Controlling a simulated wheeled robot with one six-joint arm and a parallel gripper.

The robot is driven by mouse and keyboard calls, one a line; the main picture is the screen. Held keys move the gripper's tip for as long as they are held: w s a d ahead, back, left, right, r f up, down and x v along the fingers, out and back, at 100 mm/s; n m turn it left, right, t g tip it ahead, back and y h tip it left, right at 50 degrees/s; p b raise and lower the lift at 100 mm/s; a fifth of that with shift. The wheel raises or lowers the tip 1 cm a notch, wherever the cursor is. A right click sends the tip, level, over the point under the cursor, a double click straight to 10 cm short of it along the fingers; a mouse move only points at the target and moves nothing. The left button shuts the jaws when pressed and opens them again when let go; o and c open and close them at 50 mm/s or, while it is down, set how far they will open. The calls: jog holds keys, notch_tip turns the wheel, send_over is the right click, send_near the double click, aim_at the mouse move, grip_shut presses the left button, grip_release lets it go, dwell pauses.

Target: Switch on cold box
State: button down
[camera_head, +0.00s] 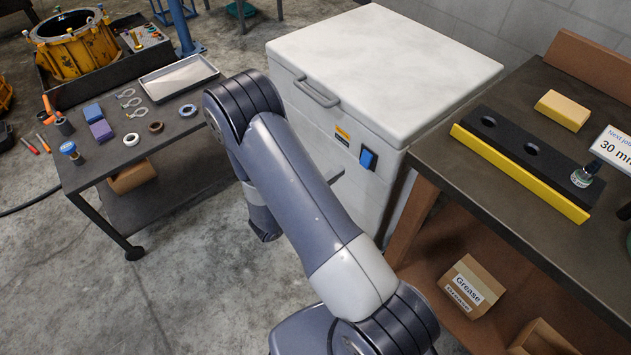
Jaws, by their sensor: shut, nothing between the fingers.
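The cold box (385,75) is a white chest with its lid down, in the middle of the head view. A blue rocker switch (368,159) sits on its front face at the right, beside a small yellow-and-dark label. I cannot tell the switch's position. My arm crosses in front of the box and hides much of its front left. My gripper (335,175) is mostly hidden behind my forearm; a thin dark tip shows at the forearm's right edge, left of and slightly below the switch. It looks shut and empty. Whether it touches the box cannot be seen.
A bar handle (317,93) projects from the box's front. At left, a dark cart (190,150) carries a tray, rings and tools. At right, a workbench (455,165) stands close to the box, with a yellow-edged holder (520,175) on top and cartons below.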

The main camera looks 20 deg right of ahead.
jog(key=r+v, duration=0.1)
jog(key=v, duration=0.5)
jog(key=shift+w+r, duration=0.1)
jog(key=w+d+f+h+b, duration=0.1)
jog(key=w+d+f+b, duration=0.1)
jog(key=d, duration=0.4)
jog(key=shift+w+d+f+b, duration=0.2)
jog(key=shift+d+f+b, duration=0.15)
jog(key=shift+f+b, duration=0.6)
jog(key=shift+f, duration=0.1)
dwell(0.3)
